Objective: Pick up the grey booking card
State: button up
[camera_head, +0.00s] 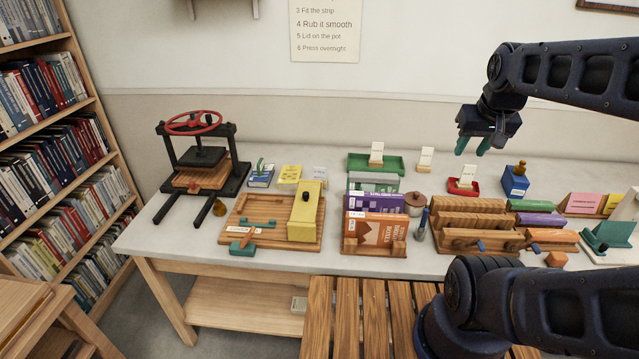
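A row of upright cards stands at the right edge of the table: a pink card (584,203), a yellow card (612,203), and a pale greyish card (627,206) partly cut off by the picture edge. The pale card looks closest to a grey booking card, but I cannot read it. My gripper (474,146) is in the air above the back right of the table, pointing down. Its teal fingertips are apart with nothing between them. It is left of the cards and higher than them, touching nothing.
A dark green holder (606,240) stands in front of the cards. Wooden racks (470,222), a blue block (515,182) and a red tray (461,187) lie to their left. Book stands (374,235), a board (268,232) and a red-wheeled press (203,155) fill the left.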

jog(key=w+a+r+n+g, duration=0.1)
jog(key=w+a+n, duration=0.4)
jog(key=w, duration=0.9)
jog(key=n+g, duration=0.4)
jog(key=n, duration=0.8)
send_over(320, 168)
jog(key=f, duration=2.6)
jog(key=shift+a+f, duration=0.2)
jog(key=shift+f, duration=0.15)
jog(key=shift+a+f, duration=0.1)
jog(key=shift+f, duration=0.1)
notch_tip(320, 168, down, 5)
jog(key=shift+w+d+f, duration=0.1)
jog(key=shift+f, duration=1.3)
jog(key=shift+d+f, duration=0.1)
jog(key=shift+f, duration=1.3)
jog(key=shift+c, duration=0.3)
